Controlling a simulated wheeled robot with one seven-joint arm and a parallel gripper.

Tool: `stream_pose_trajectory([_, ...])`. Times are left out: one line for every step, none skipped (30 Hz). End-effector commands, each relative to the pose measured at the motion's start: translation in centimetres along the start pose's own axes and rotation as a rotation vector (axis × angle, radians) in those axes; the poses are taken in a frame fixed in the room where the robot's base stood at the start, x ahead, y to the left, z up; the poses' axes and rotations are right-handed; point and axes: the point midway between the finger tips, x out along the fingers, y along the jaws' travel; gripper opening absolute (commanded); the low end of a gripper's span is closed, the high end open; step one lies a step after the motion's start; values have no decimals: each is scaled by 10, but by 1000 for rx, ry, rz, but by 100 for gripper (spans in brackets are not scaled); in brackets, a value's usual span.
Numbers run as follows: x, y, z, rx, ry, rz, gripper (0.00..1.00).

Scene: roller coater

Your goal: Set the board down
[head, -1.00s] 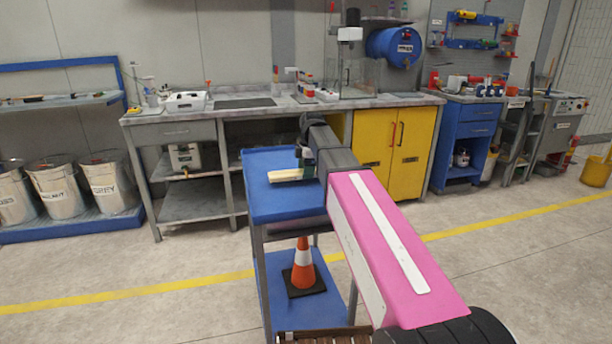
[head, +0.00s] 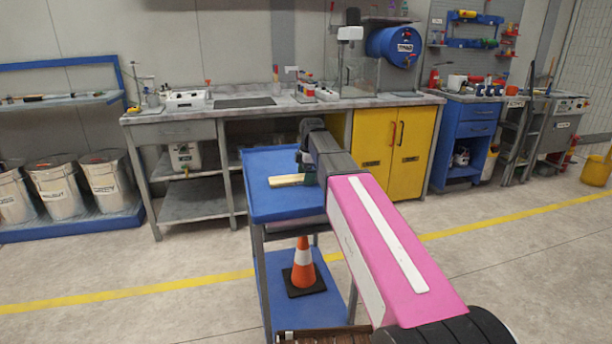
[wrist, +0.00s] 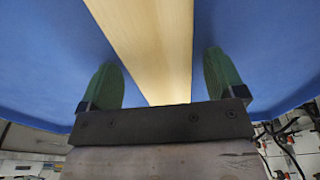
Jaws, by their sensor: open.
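The board (head: 286,180) is a pale wooden strip lying on the blue top of the cart (head: 262,205). In the wrist view the board (wrist: 152,45) runs up from between my fingers, with the blue cart top (wrist: 50,60) behind it. My gripper (wrist: 163,85) has two green fingers, apart, one on each side of the board with a clear gap to both. In the head view my gripper (head: 307,172) is at the board's right end, mostly hidden by my pink arm.
An orange cone (head: 303,265) stands on the cart's lower shelf. A long workbench (head: 225,112) with a yellow cabinet (head: 390,150) stands behind the cart. Labelled buckets (head: 108,185) stand at the left. The floor left of the cart is clear.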

Motion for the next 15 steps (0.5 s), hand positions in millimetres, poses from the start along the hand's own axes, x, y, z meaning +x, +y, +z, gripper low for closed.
stream_pose_trajectory([-3, 0, 0, 0, 0, 1, 89])
stream_pose_trajectory([-6, 0, 0, 0, 0, 1, 89])
stream_pose_trajectory([-10, 1, 0, 0, 0, 1, 89])
stream_pose_trajectory([-14, 1, 0, 0, 0, 1, 89])
stream_pose_trajectory([-19, 1, 0, 0, 0, 2, 89])
stream_pose_trajectory([-25, 1, 0, 0, 0, 2, 89])
stream_pose_trajectory([-30, 1, 0, 0, 0, 2, 89])
stream_pose_trajectory([-36, 1, 0, 0, 0, 2, 89])
stream_pose_trajectory([-44, 1, 0, 0, 0, 2, 89])
stream_pose_trajectory([-49, 1, 0, 0, 0, 2, 89])
stream_pose_trajectory([-55, 1, 0, 0, 0, 3, 89])
stream_pose_trajectory([-62, 1, 0, 1, 0, 2, 89])
stream_pose_trajectory([-68, 1, 0, 1, 0, 2, 89])
stream_pose_trajectory([-73, 1, 0, 1, 0, 2, 89])
stream_pose_trajectory([-80, 1, 0, 1, 0, 2, 89])
